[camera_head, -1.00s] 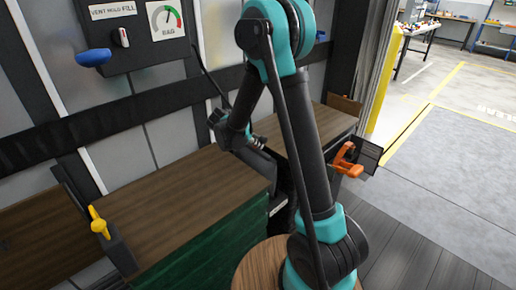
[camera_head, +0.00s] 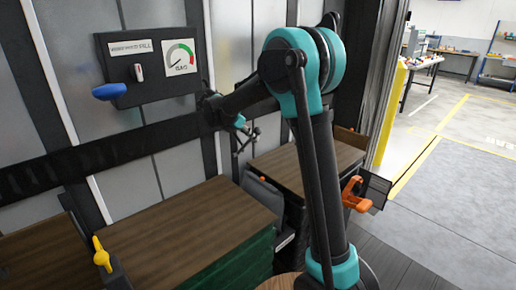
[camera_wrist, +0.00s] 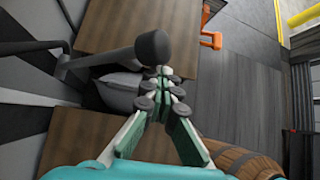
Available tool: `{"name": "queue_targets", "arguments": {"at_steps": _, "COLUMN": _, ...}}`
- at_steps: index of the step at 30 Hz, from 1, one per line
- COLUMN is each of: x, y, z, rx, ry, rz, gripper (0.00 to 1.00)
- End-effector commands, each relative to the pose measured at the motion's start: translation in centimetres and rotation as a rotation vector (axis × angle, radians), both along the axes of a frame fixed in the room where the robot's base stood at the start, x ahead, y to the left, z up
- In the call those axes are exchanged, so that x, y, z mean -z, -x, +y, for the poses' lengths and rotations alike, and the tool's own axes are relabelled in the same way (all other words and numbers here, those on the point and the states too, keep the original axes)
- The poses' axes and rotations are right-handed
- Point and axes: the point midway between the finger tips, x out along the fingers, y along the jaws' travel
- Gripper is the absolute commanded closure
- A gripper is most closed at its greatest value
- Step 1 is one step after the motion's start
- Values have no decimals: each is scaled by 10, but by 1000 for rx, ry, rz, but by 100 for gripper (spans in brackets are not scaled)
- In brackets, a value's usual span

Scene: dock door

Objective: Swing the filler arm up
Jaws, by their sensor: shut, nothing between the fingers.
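A dark bar with a round grey knob (camera_wrist: 152,47), which looks like the filler arm, crosses the upper left of the wrist view. It runs out level from the left over a grey bag (camera_wrist: 118,88) in the gap between two brown-topped loads. My gripper (camera_wrist: 163,73) is shut and empty. Its fingertips are just beside the knob in the picture; whether they touch it I cannot tell. In the head view my gripper (camera_head: 247,137) is in front of the wall above the gap, and I cannot make out the bar clearly there.
A wall panel (camera_head: 150,68) carries a blue handle (camera_head: 108,91), a small switch and a gauge (camera_head: 179,58). A yellow handle (camera_head: 101,254) stands at the near left load (camera_head: 175,228). An orange handle (camera_head: 354,194) is at the right. The floor to the right is open.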

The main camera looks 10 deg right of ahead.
Motion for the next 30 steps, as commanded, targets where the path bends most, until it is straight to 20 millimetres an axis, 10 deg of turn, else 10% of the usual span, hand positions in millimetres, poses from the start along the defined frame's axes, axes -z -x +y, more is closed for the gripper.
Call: {"name": "queue_targets", "arguments": {"at_steps": 30, "x": -24, "y": -11, "z": 19, "rx": -1, "ry": 0, "rz": 0, "gripper": 100}}
